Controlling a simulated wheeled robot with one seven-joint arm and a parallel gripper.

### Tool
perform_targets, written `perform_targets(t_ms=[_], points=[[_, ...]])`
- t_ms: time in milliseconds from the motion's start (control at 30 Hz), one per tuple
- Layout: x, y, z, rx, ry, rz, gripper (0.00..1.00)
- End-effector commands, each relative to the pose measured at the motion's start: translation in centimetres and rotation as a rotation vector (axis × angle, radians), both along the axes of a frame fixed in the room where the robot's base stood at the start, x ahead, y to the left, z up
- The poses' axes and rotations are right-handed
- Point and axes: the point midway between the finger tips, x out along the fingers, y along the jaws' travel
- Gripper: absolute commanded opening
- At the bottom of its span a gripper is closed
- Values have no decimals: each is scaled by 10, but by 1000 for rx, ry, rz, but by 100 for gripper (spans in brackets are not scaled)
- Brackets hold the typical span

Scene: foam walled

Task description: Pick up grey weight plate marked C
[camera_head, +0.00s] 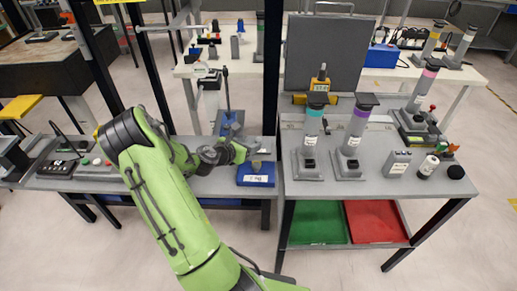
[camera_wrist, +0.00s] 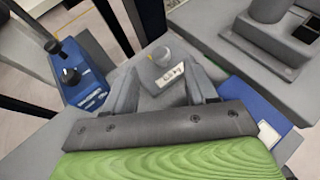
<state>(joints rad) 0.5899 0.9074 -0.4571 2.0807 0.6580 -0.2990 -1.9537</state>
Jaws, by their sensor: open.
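A grey piece with a white label and a small yellow spot on top (camera_wrist: 158,62) lies between my gripper's fingers in the wrist view. It is probably the weight plate, but I cannot read a letter C on it. My gripper (camera_wrist: 163,88) is open, with one finger on each side of the piece; whether either touches it is unclear. In the head view my gripper (camera_head: 248,151) is over the grey bench near its right end, just beside a blue labelled block (camera_head: 256,180). The blue block also shows in the wrist view (camera_wrist: 248,98), right of the right finger.
A blue device with an upright handle (camera_head: 231,122) stands behind my gripper; it is at left in the wrist view (camera_wrist: 83,80). A dark post (camera_head: 272,75) rises close by. The right bench holds two tube stands (camera_head: 310,150) (camera_head: 352,150) and small grey boxes (camera_head: 397,163).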

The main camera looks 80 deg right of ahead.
Motion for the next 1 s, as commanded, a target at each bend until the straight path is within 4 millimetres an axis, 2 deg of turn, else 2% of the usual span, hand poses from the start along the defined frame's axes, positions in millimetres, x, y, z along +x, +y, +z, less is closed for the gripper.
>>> perform_targets(t_ms=[300,567,667,933,1000], points=[[-17,-42,-24,-1,-2,-2,56],[-18,-48,-25,0,-2,1,56],[-18,-48,-25,0,-2,1,44],[-18,-47,-25,0,-2,1,3],[-18,-47,-25,0,-2,1,0]])
